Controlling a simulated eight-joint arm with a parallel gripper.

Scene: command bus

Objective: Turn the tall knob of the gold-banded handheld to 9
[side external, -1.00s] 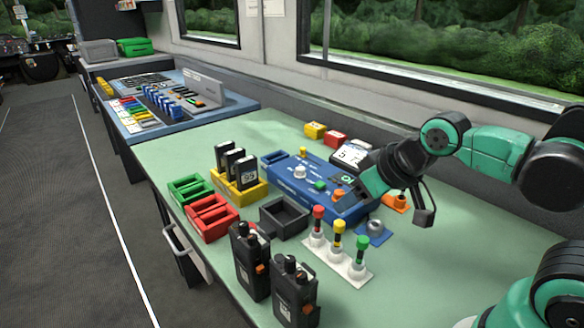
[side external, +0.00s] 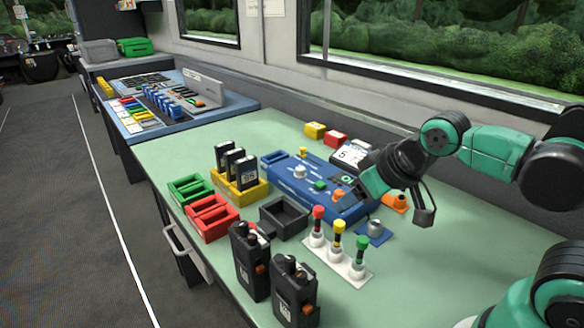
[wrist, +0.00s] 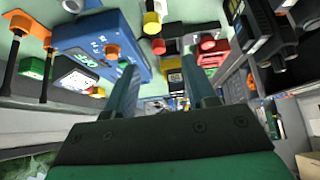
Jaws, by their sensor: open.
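Two black handhelds stand upright at the table's front edge in the side view: a left one (side external: 250,262) and a right one (side external: 295,292). Each has knobs on top and an orange part on its side. I cannot make out a gold band on either there. In the wrist view a black handheld (wrist: 262,28) at upper right shows a yellowish strip. My gripper (wrist: 160,75) is open and empty, its two fingers apart. In the side view its fingers are hard to make out; the wrist is over the blue console's right end, well away from the handhelds.
The blue console (side external: 300,192) lies mid-table. A white stand (side external: 338,258) with red, yellow and green knobs stands between my arm and the handhelds. A black tray (side external: 285,218), a red bin (side external: 208,222) and a silver knob on a blue base (side external: 375,230) are nearby.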

